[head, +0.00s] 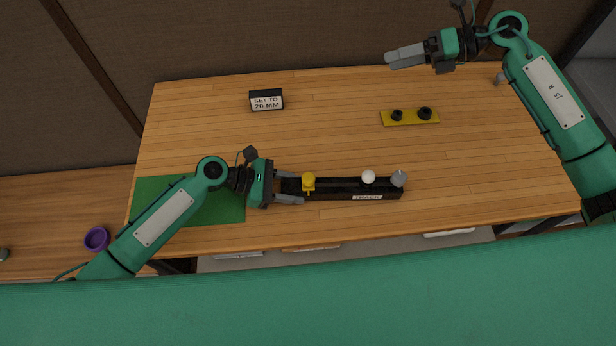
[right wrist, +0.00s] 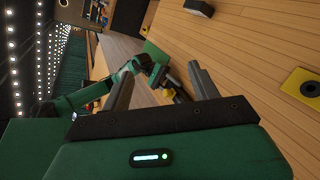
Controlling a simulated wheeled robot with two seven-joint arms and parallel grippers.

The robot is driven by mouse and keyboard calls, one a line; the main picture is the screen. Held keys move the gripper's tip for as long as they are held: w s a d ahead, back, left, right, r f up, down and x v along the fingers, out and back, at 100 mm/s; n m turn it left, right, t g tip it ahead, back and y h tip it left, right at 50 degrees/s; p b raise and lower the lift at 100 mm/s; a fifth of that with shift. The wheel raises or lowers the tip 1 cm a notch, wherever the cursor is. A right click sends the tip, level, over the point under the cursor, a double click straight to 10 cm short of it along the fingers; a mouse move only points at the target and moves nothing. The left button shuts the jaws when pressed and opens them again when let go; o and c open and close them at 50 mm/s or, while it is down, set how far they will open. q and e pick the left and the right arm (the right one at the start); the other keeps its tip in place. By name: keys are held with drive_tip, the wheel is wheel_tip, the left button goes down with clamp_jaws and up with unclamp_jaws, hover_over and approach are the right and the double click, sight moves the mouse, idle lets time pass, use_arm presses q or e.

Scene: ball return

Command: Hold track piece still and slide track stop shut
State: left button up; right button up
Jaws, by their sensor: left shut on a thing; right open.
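The black track piece (head: 340,189), labelled TRACK, lies on the table in the head view. A yellow knob (head: 308,182) stands near its left end. A white ball (head: 368,176) sits near its right end, beside a grey piece (head: 398,178) at the very end; I cannot tell which part is the track stop. My left gripper (head: 290,187) is shut on the track's left end. My right gripper (head: 405,57) is open and empty, beyond the table's back edge in the picture, well away from the track. Its fingers also show in the right wrist view (right wrist: 163,90).
A yellow plate (head: 410,118) with two black knobs lies at the back right. A sign (head: 266,100) reading SET TO 20 MM stands at the back. A green mat (head: 215,208) lies at the left under my left arm.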

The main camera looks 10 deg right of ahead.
drive_tip(key=s+a+f+n+g+h, duration=0.3)
drive_tip(key=s+a+f+n, duration=0.35)
drive_tip(key=a, duration=0.25)
drive_tip(key=n+h, duration=0.4)
drive_tip(key=n, duration=0.2)
approach(312, 176)
drive_tip(key=x, duration=0.2)
drive_tip(key=shift+x, duration=4.75)
drive_tip(key=shift+a, duration=0.1)
drive_tip(key=c, duration=0.7)
